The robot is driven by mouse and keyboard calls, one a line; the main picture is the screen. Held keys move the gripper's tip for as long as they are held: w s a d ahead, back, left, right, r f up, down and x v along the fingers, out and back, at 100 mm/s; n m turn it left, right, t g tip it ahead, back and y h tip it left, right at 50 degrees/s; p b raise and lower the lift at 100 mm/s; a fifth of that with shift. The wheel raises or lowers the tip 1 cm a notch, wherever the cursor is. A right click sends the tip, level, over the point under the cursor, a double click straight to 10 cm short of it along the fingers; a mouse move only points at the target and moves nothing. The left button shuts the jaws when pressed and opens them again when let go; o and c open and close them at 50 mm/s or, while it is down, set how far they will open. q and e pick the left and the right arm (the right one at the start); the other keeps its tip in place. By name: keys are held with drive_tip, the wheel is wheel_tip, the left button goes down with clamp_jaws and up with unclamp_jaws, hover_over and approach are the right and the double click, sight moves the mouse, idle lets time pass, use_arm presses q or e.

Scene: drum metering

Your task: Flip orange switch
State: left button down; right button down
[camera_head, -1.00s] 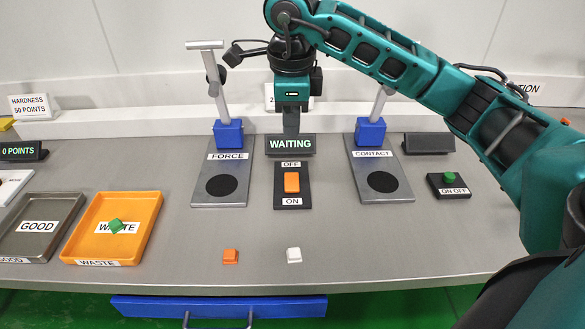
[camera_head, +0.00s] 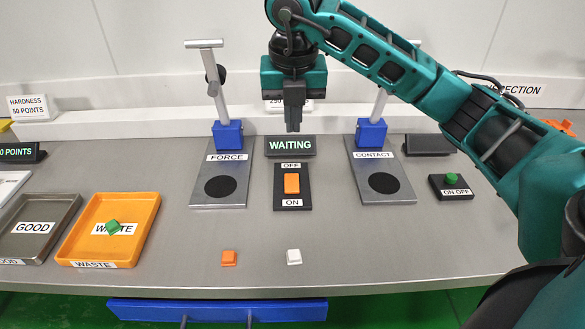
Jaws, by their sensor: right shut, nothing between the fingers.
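The orange switch (camera_head: 292,184) sits on a dark plate in the middle of the table, with an OFF label above it and an ON label below it. A display reading WAITING (camera_head: 291,146) stands just behind the plate. My right gripper (camera_head: 293,128) is shut and empty, pointing down, in front of the display's upper edge in the picture. It is apart from the switch and appears higher up and behind it. Which way the switch is tipped is too small to tell. My left gripper does not show.
FORCE (camera_head: 222,199) and CONTACT (camera_head: 385,196) stands flank the switch. A black box with a green button (camera_head: 451,180) is at right. An orange WASTE tray (camera_head: 146,205) holding a green piece (camera_head: 113,227) and a grey GOOD tray (camera_head: 56,207) are at left. Orange (camera_head: 228,258) and white (camera_head: 294,257) pieces lie in front.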

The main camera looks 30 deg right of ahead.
sight(292, 177)
idle(0.3)
drive_tip(key=f, duration=0.4)
drive_tip(key=w+d+f, duration=0.1)
drive_tip(key=f, duration=0.4)
drive_tip(key=w+f, duration=0.1)
drive_tip(key=f, duration=0.3)
drive_tip(key=shift+w+d+f+b, duration=0.1)
drive_tip(key=shift+d+f+b, duration=0.1)
drive_tip(key=shift+f+b, duration=0.2)
